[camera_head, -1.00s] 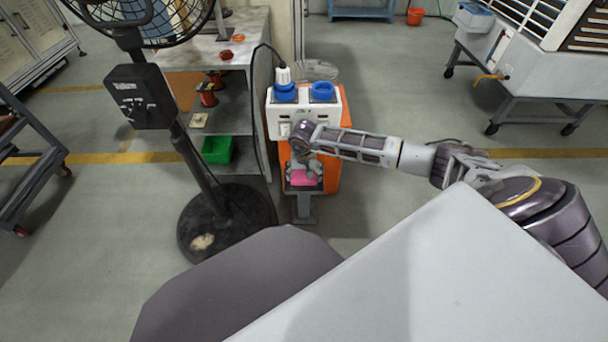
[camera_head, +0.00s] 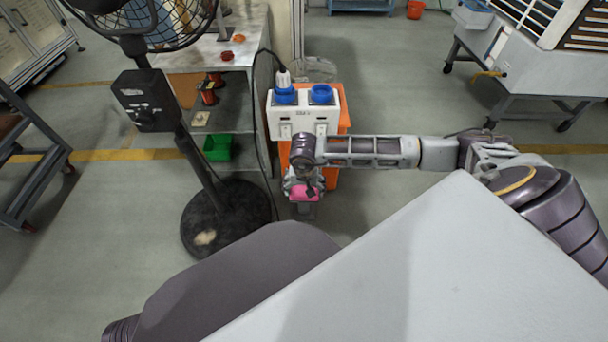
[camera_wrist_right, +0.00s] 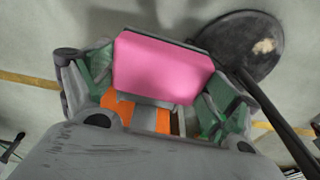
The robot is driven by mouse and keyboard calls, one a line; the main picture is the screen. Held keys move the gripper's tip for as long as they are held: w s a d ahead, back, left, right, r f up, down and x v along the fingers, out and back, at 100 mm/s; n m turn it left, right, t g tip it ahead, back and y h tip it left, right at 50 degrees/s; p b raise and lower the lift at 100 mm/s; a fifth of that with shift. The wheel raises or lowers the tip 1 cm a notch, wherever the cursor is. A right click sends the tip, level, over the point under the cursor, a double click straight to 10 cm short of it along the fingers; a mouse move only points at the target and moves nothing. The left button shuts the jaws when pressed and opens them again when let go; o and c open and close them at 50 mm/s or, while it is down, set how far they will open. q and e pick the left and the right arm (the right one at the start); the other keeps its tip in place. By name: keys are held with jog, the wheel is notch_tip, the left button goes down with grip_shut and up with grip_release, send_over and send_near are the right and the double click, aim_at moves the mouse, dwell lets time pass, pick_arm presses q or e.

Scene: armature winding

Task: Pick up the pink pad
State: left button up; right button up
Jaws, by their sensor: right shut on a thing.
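The pink pad (camera_head: 306,197) is a small bright pink block, seen below the end of my right arm in the head view. It fills the middle of the right wrist view (camera_wrist_right: 160,67), its broad pink face towards the camera. My right gripper (camera_head: 302,187) is shut on it, with a green-lined finger at each side of the pad in the wrist view. The wrist hides part of the pad in the head view. My left gripper is not in view.
An orange stand with a white control box (camera_head: 303,112) and blue knobs is just behind the gripper. A black fan base (camera_head: 225,225) stands close on the left. A shelf with a green bin (camera_head: 218,148) is behind it. The floor to the right is open.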

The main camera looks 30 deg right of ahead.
jog(key=shift+s+a+r, duration=0.3)
jog(key=shift+s, duration=0.2)
jog(key=shift+s+a+r, duration=0.25)
jog(key=shift+s+a, duration=0.05)
jog(key=shift+s, duration=0.2)
